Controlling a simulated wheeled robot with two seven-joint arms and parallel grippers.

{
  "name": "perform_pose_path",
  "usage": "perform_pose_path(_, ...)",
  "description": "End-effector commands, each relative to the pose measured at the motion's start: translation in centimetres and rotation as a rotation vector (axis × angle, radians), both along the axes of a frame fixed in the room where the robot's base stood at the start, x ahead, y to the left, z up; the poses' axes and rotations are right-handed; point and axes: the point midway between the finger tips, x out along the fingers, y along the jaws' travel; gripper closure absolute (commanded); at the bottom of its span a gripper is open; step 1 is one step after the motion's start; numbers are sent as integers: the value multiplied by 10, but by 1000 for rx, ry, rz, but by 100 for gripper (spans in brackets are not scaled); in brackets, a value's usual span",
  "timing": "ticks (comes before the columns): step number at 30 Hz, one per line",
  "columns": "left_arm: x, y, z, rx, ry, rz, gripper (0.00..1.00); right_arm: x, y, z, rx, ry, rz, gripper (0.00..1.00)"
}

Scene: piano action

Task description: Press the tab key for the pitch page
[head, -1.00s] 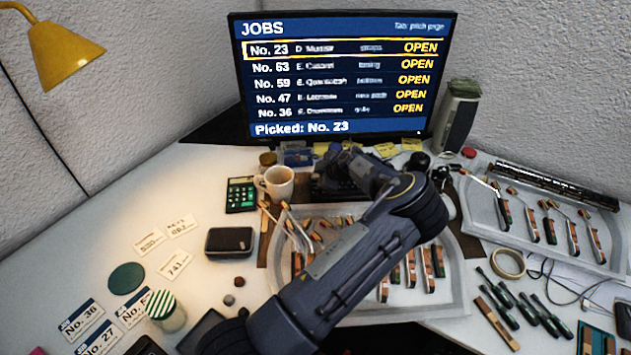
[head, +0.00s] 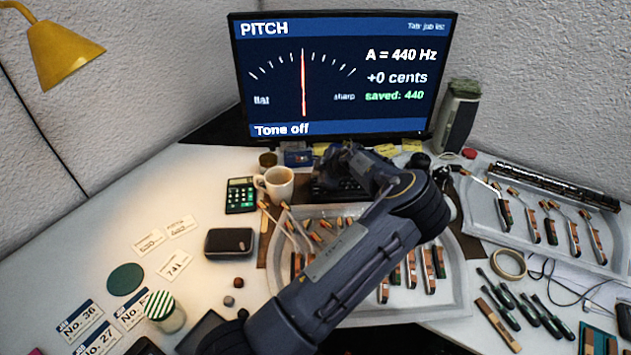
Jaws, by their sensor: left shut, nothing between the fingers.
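The monitor (head: 345,75) at the back shows a page headed PITCH, with a dial, its needle upright, "A = 440 Hz", "+0 cents", "saved: 440" and "Tone off". Its top corner reads "Tab: job list". The dark keyboard (head: 342,190) lies below the monitor, mostly hidden behind my left arm. My left gripper (head: 332,172) is shut and empty over the keyboard. I cannot tell whether its tips touch a key, and the tab key itself is hidden. My right gripper is not in view.
A mug (head: 276,183) and a calculator (head: 241,195) stand left of the keyboard. A tray (head: 455,290) of piano parts lies under my left arm, and another tray (head: 478,222) is at the right. A striped-lid jar (head: 164,312) stands front left.

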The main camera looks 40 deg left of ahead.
Motion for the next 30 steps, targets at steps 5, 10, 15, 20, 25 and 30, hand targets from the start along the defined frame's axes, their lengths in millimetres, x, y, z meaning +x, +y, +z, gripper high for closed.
perform_pose_path(5,0,0,3,1,-1,-1,100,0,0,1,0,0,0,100)
perform_pose_path(10,0,0,16,1,-1,-1,100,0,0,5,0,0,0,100)
perform_pose_path(15,0,0,34,0,-2,0,100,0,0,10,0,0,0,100)
perform_pose_path(20,0,0,48,0,-1,-1,100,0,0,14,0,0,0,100)
perform_pose_path(25,0,0,50,0,1,-1,100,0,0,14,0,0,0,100)
perform_pose_path(30,0,0,50,0,1,-1,100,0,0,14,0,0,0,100)
